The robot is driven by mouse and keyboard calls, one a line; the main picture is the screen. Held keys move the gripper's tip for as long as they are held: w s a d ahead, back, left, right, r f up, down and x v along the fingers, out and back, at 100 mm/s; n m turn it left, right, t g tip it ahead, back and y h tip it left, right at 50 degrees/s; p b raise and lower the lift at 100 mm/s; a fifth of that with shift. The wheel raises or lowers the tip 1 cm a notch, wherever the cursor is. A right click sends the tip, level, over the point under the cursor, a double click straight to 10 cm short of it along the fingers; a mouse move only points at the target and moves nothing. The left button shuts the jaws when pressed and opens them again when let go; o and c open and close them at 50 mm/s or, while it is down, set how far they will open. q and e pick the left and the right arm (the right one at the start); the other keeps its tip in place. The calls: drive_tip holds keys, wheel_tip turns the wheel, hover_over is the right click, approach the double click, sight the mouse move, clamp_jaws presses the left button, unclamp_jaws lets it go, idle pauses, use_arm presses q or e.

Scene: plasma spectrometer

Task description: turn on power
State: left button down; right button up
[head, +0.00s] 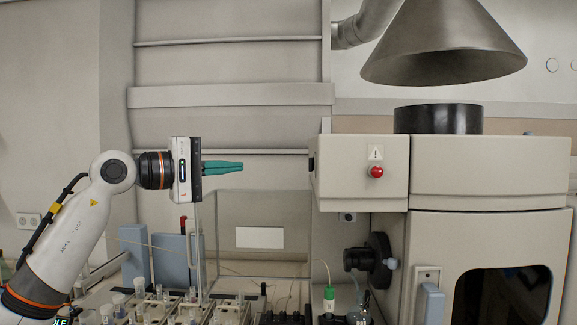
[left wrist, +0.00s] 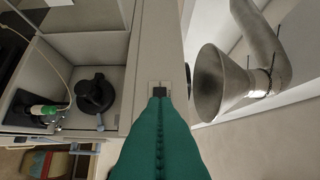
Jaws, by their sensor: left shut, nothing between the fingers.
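The spectrometer (head: 480,165) is a large beige machine at the right of the head view. A red round button (head: 376,172) sits on its front face. A small dark part (head: 311,165) shows on the left side of its upper housing. My left gripper (head: 242,166), with teal fingers, is shut and empty. It points right at that side, level with the dark part and apart from it. In the left wrist view, a dark square switch (left wrist: 160,89) on a light plate shows just past the fingertips (left wrist: 160,99), which partly overlap it. My right gripper is not in view.
A metal exhaust hood (head: 445,45) hangs above the machine's black chimney (head: 438,119). Below my gripper are a clear-walled box (head: 259,235), racks of vials (head: 165,305) and a green-capped bottle (head: 329,297). The space between fingertips and housing is clear.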

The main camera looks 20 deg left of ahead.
sight(311, 164)
use_arm(q)
drive_tip(key=s+d+p+x, duration=0.1)
drive_tip(key=p+x, duration=0.5)
drive_tip(key=x, duration=0.6)
drive_tip(key=shift+d, duration=0.95)
